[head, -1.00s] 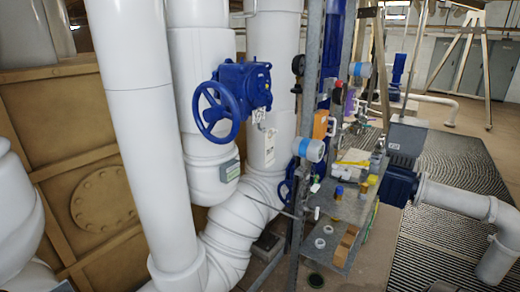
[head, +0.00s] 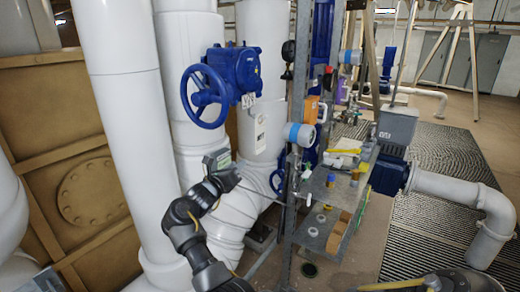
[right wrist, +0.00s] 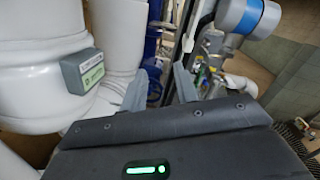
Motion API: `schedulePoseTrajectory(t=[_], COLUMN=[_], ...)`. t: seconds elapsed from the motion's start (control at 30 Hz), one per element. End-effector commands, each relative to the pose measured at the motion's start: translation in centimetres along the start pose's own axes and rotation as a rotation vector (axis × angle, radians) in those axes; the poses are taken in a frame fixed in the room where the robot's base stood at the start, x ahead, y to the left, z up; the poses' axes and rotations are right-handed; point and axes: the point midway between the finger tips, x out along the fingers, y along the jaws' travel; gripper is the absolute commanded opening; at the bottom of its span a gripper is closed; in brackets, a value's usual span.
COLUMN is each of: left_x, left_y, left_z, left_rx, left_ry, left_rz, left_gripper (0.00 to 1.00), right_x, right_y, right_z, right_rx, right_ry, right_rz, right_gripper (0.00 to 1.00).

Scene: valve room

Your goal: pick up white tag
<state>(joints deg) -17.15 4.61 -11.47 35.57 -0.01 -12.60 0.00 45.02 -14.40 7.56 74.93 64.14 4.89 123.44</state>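A long white tag (head: 260,133) with dark print hangs against the white pipe below the blue valve. A smaller white tag (head: 248,100) hangs at the valve body. My right gripper (right wrist: 162,71) is open and empty in the right wrist view, its two fingers apart. In the head view its dark arm rises from the bottom, and the gripper (head: 228,180) is by the grey label box, below and left of the long tag, apart from it. I cannot make out either tag in the right wrist view. My left gripper is not in view.
A blue handwheel (head: 206,96) juts out above my arm. The grey box with a green label (head: 217,160) also shows in the wrist view (right wrist: 84,71). A thin rod crosses below the tag.

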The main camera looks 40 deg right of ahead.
Motion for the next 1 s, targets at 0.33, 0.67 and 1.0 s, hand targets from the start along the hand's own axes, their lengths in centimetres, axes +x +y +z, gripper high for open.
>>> schedulePoseTrajectory(t=[0.33,0.67,1.0], left_x=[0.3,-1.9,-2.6], left_y=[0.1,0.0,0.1], left_z=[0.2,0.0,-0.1], left_rx=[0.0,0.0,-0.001], left_ry=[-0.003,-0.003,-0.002], left_rz=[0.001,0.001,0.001], left_gripper=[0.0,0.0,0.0], right_x=[0.1,4.5,6.0], right_y=[-4.9,-5.5,-5.6], right_z=[4.0,4.0,3.8], right_rx=[0.413,0.405,0.405], right_ry=[0.069,0.066,0.065], right_rz=[-0.128,-0.128,-0.126], right_gripper=[0.3,0.3,0.3])
